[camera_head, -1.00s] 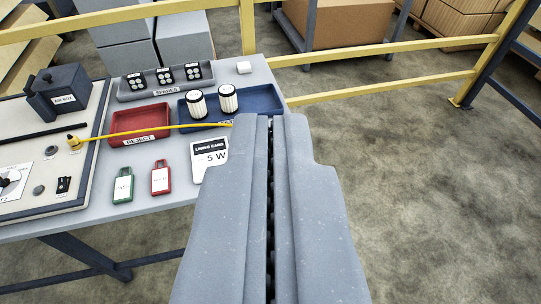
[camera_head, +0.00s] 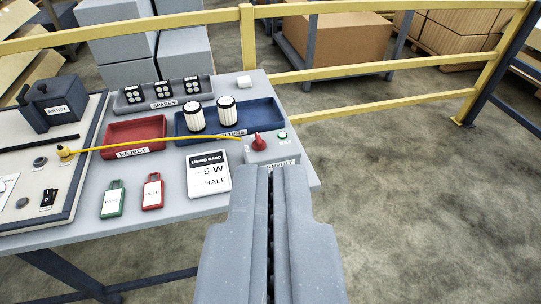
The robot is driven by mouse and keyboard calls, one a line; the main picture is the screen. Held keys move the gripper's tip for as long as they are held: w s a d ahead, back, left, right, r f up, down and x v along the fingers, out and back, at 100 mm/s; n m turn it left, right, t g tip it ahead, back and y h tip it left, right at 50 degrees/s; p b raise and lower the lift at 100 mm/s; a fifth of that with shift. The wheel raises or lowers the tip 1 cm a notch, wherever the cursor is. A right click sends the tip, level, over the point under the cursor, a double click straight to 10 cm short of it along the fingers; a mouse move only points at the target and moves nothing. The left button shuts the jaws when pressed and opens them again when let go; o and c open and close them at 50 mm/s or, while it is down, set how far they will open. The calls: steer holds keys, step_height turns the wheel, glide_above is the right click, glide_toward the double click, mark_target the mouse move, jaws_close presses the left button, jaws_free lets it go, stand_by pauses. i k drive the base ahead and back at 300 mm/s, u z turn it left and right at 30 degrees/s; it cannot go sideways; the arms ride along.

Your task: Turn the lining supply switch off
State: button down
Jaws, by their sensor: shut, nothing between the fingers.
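My gripper (camera_head: 271,172) is shut and empty, pointing away from me over the front right of the table. A small grey box (camera_head: 270,154) with a red knob (camera_head: 258,142) and a green button or lamp (camera_head: 282,136) stands just beyond its tips; its label is partly hidden and seems to end in "VOLT".
A yellow cable (camera_head: 170,138) crosses from the panel to near the grey box. A lining card (camera_head: 208,175), green tag (camera_head: 113,199), red tag (camera_head: 152,192), red reject tray (camera_head: 134,131) and blue filter tray (camera_head: 237,112) lie on the table. A yellow rail (camera_head: 370,120) runs behind; floor is clear at right.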

mark_target(259, 144)
steer(key=k, duration=0.65)
steer(key=u, duration=0.35)
steer(key=i, duration=1.55)
steer(key=z, duration=0.45)
